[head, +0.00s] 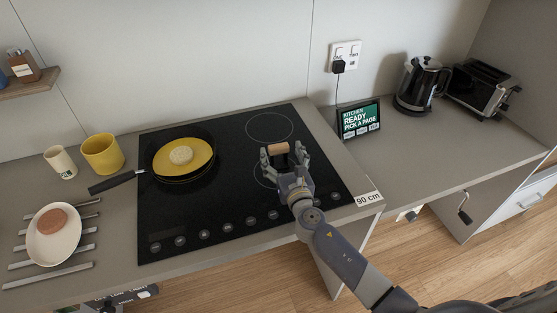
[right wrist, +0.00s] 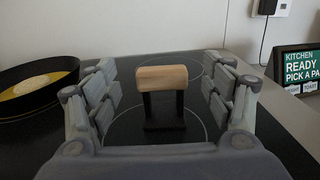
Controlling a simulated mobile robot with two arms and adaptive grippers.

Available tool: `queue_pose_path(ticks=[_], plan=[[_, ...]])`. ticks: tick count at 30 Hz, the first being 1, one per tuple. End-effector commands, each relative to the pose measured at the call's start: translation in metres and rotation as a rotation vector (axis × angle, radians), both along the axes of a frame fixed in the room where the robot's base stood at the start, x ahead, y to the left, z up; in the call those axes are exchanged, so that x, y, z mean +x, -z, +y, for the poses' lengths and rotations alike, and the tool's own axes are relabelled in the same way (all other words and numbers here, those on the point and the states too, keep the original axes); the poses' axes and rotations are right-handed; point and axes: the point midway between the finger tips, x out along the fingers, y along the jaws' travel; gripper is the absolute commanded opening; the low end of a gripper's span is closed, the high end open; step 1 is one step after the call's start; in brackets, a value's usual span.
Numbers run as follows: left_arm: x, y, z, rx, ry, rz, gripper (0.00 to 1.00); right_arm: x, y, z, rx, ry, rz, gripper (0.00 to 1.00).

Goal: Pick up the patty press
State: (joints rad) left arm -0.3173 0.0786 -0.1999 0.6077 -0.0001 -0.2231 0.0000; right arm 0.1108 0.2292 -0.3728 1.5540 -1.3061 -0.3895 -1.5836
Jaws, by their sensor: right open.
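The patty press (right wrist: 163,104) has a light wooden bar handle on dark uprights and stands on the black cooktop. In the head view its wooden handle (head: 278,148) shows at the far end of my right gripper, and its lower part is mostly hidden. My right gripper (head: 279,157) is open, with its fingers on either side of the press. In the right wrist view my right gripper (right wrist: 160,95) shows a clear gap between each finger and the handle. My left gripper is not in view.
A pan (head: 183,172) with yellow contents and a round pale piece sits on the cooktop's left. A yellow pot (head: 102,154), a cup (head: 60,162) and a plate (head: 45,248) with a patty stand farther left. A small screen (head: 360,119) stands right of the cooktop (head: 215,210).

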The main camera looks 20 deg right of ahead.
Motion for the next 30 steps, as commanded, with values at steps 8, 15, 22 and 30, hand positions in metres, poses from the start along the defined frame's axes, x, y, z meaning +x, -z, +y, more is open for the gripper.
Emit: queue_pose_path(ticks=[8, 15, 22, 30], plan=[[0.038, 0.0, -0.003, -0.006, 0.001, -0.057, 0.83, 0.037, 0.004, -0.003, 0.0, 0.002, -0.001, 0.75], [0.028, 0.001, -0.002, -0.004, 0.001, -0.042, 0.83, 0.043, 0.005, -0.003, 0.0, 0.001, 0.0, 0.75], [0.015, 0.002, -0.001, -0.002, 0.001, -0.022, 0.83, 0.043, 0.005, -0.003, 0.0, 0.001, 0.0, 0.46], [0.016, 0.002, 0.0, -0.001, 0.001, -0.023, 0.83, 0.043, 0.003, -0.003, 0.001, 0.001, -0.003, 0.05]])
